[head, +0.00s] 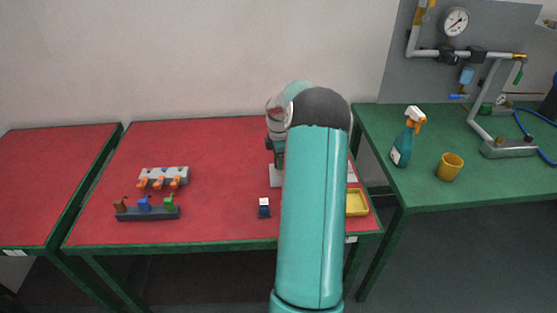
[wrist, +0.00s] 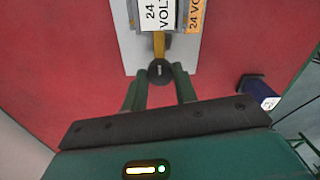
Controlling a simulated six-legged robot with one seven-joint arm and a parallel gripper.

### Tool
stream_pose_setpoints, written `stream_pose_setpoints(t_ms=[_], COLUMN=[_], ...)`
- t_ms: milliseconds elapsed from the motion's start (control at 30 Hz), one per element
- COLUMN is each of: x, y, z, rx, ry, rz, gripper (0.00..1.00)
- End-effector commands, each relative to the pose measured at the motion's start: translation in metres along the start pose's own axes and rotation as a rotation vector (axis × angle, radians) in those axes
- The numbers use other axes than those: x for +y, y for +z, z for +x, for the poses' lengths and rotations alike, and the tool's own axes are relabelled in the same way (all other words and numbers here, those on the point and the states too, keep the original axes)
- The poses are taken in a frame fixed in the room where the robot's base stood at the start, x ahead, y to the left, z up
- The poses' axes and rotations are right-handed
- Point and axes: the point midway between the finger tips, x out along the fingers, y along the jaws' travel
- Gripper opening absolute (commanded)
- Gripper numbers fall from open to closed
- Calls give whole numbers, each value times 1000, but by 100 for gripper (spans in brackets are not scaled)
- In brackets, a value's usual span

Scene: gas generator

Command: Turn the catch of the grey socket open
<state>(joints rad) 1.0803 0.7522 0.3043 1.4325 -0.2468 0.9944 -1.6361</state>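In the wrist view, a pale plate (wrist: 127,50) lies on the red table. It bears a grey socket (wrist: 195,14) with a white "24 VOLT" label and, beside it, an orange one. A yellow strip (wrist: 159,44) runs down from the white label to a dark round piece (wrist: 160,72); I cannot tell for sure which part is the catch. My gripper (wrist: 158,90) is open, its two green fingers apart on either side of the dark piece's near edge. Contact cannot be told. In the head view my arm hides most of the plate (head: 276,176).
A small blue-and-white block (head: 264,208) stands near the plate. A yellow tray (head: 357,203) is right of my arm. A dark rack (head: 148,214) and a grey rack with orange parts (head: 163,175) stand at left. A spray bottle (head: 404,142) and yellow cup (head: 450,167) are on the green table.

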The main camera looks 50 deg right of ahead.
Motion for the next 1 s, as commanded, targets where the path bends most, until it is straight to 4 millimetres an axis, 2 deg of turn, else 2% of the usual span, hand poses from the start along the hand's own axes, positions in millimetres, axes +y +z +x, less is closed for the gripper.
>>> stream_pose_setpoints(t_ms=[467,667,1000], x=[0,0,0], y=[0,0,0], z=[-1,-1,-2], rx=[0,-1,-1], ry=[0,1,1], rz=[63,182,488], gripper=[6,6,6])
